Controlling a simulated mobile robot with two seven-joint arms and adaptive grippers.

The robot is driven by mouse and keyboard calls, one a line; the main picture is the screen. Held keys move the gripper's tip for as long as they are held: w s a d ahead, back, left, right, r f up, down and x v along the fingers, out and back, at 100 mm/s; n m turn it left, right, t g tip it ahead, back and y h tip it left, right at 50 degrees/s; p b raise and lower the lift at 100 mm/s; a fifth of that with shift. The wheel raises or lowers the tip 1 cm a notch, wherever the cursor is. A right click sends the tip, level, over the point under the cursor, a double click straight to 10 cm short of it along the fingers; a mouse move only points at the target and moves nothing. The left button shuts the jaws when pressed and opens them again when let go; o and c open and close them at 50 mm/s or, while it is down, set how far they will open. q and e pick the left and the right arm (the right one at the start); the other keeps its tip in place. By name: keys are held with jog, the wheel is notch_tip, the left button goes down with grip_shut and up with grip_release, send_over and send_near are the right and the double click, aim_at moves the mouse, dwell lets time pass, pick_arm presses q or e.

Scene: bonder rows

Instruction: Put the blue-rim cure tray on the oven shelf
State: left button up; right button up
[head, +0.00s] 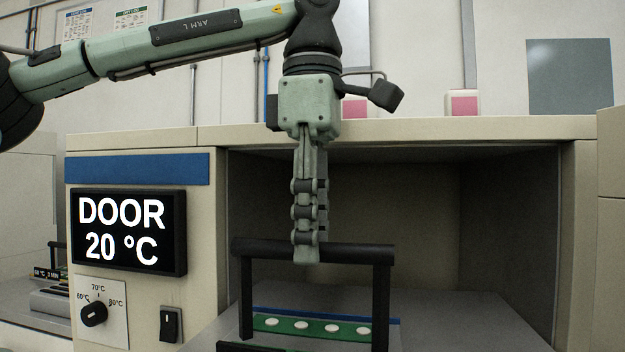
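The blue-rim cure tray (383,320) has a black carrying handle (350,253) on two uprights, a blue edge strip and a green board with several white round pieces. It is in front of the open oven chamber, over the grey shelf (455,318); I cannot tell whether it touches the shelf. Its near part is cut off by the bottom edge of the picture. My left gripper (307,248) points straight down from above, its fingers closed around the middle of the handle. My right gripper is not in view.
The oven front (140,235) has a display (130,232) reading DOOR 20 °C, a temperature knob (94,313) and a black switch (171,324). The oven top edge (400,130) lies behind my gripper. The chamber's right side looks empty. Other equipment stands at far left.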

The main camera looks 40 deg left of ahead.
pick_arm(q)
notch_tip(320, 180, up, 5)
jog(key=shift+r, duration=0.75)
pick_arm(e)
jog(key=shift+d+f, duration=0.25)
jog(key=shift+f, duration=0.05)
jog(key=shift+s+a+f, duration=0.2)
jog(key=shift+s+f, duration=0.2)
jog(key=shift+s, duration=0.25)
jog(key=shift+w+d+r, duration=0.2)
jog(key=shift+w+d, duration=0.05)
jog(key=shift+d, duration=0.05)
